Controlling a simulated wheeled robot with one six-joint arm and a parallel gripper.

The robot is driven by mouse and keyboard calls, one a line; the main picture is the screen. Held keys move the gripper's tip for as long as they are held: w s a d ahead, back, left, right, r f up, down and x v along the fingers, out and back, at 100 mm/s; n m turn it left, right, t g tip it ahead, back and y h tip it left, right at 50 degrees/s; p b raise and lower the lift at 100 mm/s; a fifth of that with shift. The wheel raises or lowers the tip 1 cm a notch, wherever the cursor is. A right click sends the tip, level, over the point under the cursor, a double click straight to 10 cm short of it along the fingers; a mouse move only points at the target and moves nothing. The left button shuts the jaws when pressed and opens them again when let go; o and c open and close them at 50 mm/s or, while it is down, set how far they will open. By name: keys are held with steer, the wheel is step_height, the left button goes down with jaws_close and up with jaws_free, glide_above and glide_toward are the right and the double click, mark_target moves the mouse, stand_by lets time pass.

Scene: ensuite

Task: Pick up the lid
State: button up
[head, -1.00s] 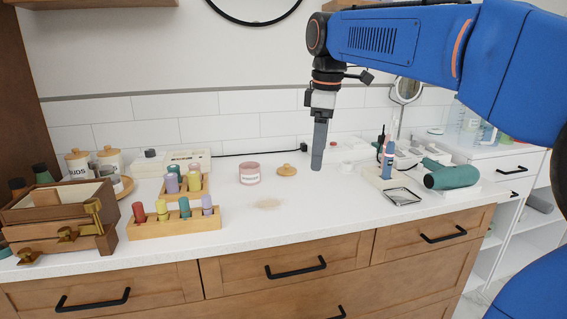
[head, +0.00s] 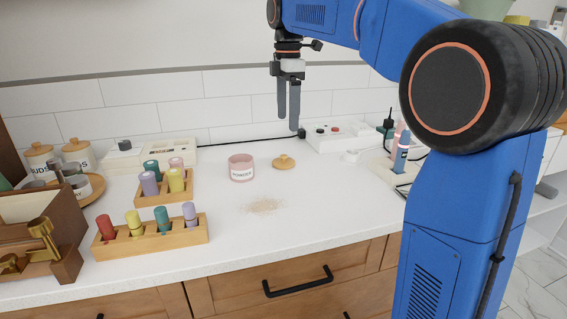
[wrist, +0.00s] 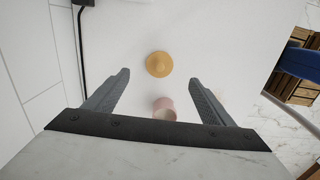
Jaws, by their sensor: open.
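A small round wooden lid (head: 283,162) with a knob on top lies on the white countertop, just right of an open pink jar (head: 242,168) with a label. My gripper (head: 289,124) is open and empty, above the counter near the lid, fingers pointing down. In the wrist view the lid (wrist: 159,64) shows beyond the two fingertips, roughly between them and apart from both. The pink jar (wrist: 164,108) shows there between the fingers, partly hidden by the gripper's dark body.
A patch of spilled powder (head: 264,206) lies in front of the jar. Wooden racks with coloured pegs (head: 150,230) stand left. A white box with knobs (head: 335,137) is behind right, and a black cable (head: 240,146) runs along the wall.

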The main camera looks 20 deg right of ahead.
glide_above(284, 155)
steer(key=f, duration=0.4)
steer(key=d+f, duration=0.1)
steer(key=f, duration=0.1)
steer(key=shift+f, duration=0.15)
steer(key=shift+a+f, duration=0.2)
steer(key=shift+f, duration=0.65)
steer(key=shift+a+f, duration=0.15)
steer(key=shift+f, duration=0.75)
steer(key=shift+a+f, duration=0.2)
steer(key=shift+f, duration=0.65)
steer(key=c, duration=1.2)
